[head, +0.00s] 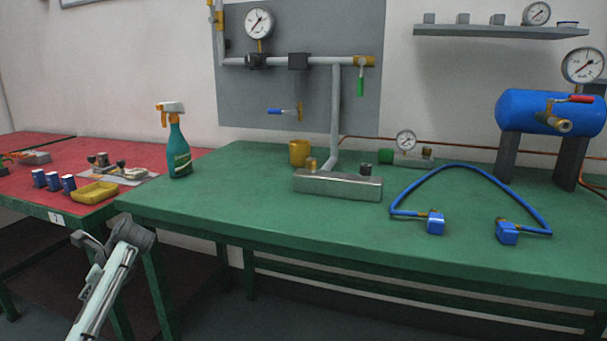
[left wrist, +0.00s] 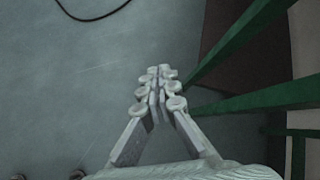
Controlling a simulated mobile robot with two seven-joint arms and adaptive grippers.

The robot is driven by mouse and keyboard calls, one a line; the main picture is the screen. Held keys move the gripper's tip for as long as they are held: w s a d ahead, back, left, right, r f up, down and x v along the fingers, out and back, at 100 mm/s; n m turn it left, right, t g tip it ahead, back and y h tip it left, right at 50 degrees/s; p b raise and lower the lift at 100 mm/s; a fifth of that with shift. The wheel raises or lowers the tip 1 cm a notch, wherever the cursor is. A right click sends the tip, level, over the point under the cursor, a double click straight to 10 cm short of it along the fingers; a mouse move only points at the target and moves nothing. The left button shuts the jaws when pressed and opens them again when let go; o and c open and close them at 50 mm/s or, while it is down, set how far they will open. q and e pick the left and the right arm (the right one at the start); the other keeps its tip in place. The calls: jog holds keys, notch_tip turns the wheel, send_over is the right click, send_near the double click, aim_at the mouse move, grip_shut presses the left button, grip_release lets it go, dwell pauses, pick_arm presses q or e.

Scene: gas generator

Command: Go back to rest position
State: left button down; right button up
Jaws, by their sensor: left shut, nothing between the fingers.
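My left arm comes in from the lower left of the head view. My left gripper (head: 84,240) is beside the front left corner of the green table, in front of the red table. In the left wrist view the left gripper (left wrist: 158,80) has its fingers together with nothing between them. Below it is grey floor (left wrist: 75,95), with green table legs (left wrist: 255,100) to the right. My right gripper is in neither view.
The green table (head: 330,240) bears a spray bottle (head: 179,150), a metal manifold (head: 338,186), a blue hose (head: 470,170) and a blue tank (head: 545,112). The red table (head: 85,155) bears small cans and a yellow tray (head: 95,193). A dark cable (left wrist: 92,17) lies on the floor.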

pick_arm(q)
notch_tip(320, 180, down, 3)
jog(key=s+a+g, duration=0.1)
jog(key=s+a, duration=0.1)
jog(key=s, duration=0.1)
jog(key=w+d+n+t+h, duration=0.2)
jog(key=w+d+n+t, duration=0.2)
jog(key=w+n, duration=0.4)
jog(key=w+d+n+t+h, duration=0.3)
jog(key=w+d+n+t, duration=0.15)
jog(key=w+n, duration=0.3)
jog(key=s+d+f+g, duration=0.2)
jog(key=s+d+f, duration=0.2)
jog(key=s+f, duration=0.5)
jog(key=s+d+f+g+h, duration=0.1)
jog(key=s+d+f, duration=0.2)
jog(key=s+f, duration=0.3)
jog(key=s+d+f+g, duration=0.1)
jog(key=s+d+f, duration=0.3)
jog(key=s, duration=1.3)
jog(key=s+d+f+g+h, duration=0.1)
jog(key=s+d+f+g, duration=0.1)
jog(key=s+f, duration=0.8)
jog(key=shift+s+d+m+h, duration=0.3)
jog(key=shift+s+d+m, duration=0.15)
jog(key=shift+s+d, duration=0.3)
jog(key=shift+s+a, duration=0.1)
